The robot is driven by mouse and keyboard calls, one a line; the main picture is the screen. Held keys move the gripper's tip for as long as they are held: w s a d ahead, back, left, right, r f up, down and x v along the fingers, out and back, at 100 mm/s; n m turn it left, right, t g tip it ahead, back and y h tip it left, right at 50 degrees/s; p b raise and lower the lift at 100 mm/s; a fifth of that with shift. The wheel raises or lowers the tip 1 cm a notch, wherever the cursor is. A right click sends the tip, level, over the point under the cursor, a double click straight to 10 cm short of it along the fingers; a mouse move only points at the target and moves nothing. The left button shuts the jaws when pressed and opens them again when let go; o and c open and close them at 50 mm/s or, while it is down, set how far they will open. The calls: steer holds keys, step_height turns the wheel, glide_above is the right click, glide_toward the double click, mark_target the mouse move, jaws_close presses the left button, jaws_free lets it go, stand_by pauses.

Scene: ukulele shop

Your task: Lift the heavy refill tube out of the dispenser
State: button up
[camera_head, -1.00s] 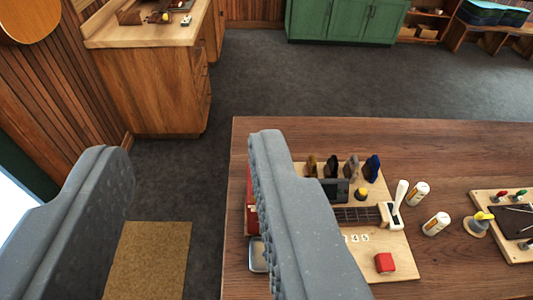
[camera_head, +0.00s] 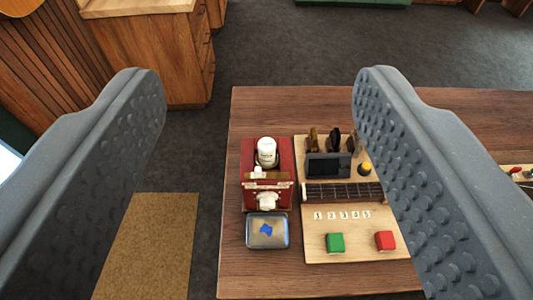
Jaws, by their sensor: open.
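The dispenser (camera_head: 248,178) is a red box near the left edge of the wooden table. A white tube with dark print, the refill tube (camera_head: 266,150), stands upright in its top. The dispenser has a pale spout or knob at its front. My gripper (camera_head: 262,88) is open and empty, with its two grey studded fingers wide apart. The dispenser and tube show in the gap between the fingers, apart from both and farther away. The lower part of the tube is hidden inside the dispenser.
A small metal tray (camera_head: 250,240) with blue pieces lies in front of the dispenser. To its right, a light wooden board (camera_head: 330,251) carries a fretboard, a small dark screen, a green button (camera_head: 335,242) and a red button (camera_head: 385,240). Dark floor lies left of the table.

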steer(key=w+a+f+g+p, duration=0.1)
steer(key=w+a+f+p, duration=0.1)
steer(key=w+f, duration=0.9)
steer(key=m+g+h+p, duration=0.1)
steer(key=m+h+p, duration=0.1)
glide_toward(268, 142)
steer(key=w+f, duration=0.1)
steer(key=w, duration=0.1)
steer(key=w+d+f, duration=0.1)
steer(key=w+f, duration=0.1)
steer(key=shift+a+p+x, duration=0.1)
steer(key=shift+p+x, duration=0.3)
steer(key=shift+x, duration=1.35)
steer(key=shift+a+p+x, duration=0.15)
steer(key=shift+p+x, duration=0.25)
steer(key=shift+x, duration=1.3)
steer(key=c, duration=1.1)
